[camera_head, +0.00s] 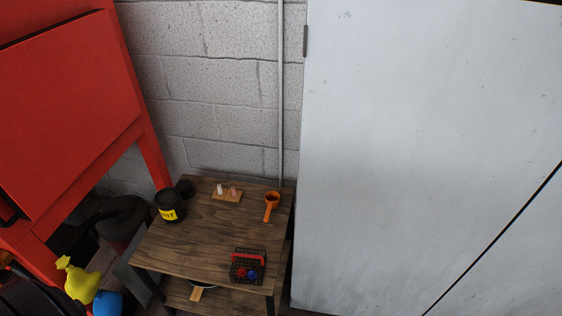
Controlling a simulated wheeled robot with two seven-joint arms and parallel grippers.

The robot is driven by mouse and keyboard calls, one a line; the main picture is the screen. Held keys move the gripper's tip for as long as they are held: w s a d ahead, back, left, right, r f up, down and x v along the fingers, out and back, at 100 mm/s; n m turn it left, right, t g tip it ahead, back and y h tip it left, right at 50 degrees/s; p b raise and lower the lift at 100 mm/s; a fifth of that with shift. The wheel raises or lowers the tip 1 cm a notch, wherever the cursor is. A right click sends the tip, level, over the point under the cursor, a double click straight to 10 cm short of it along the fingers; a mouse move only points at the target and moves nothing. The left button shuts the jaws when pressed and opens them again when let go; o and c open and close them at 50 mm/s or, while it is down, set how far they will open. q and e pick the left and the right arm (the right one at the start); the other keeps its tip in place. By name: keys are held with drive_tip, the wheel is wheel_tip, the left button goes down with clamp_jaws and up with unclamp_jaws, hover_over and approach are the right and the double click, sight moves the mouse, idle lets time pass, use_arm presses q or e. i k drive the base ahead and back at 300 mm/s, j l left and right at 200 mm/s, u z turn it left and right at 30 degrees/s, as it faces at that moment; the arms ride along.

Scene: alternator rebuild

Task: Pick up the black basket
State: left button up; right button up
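The black basket (247,265) stands on the wooden table (197,236), close to its front right edge. It is a small black open-mesh basket with a red bar along its upper part, perhaps its handle. A small red item and a small blue item show at its front; I cannot tell whether they lie inside it. Neither of my grippers is in view, and nothing is touching the basket.
A black container with a yellow label (168,206), a small wooden board (227,196) with small items and an orange scoop (271,205) are on the table. A red cabinet (68,99) stands left, a large white panel (430,150) right.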

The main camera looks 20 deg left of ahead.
sight(262, 260)
drive_tip(key=k+u, duration=0.2)
drive_tip(key=u, duration=0.75)
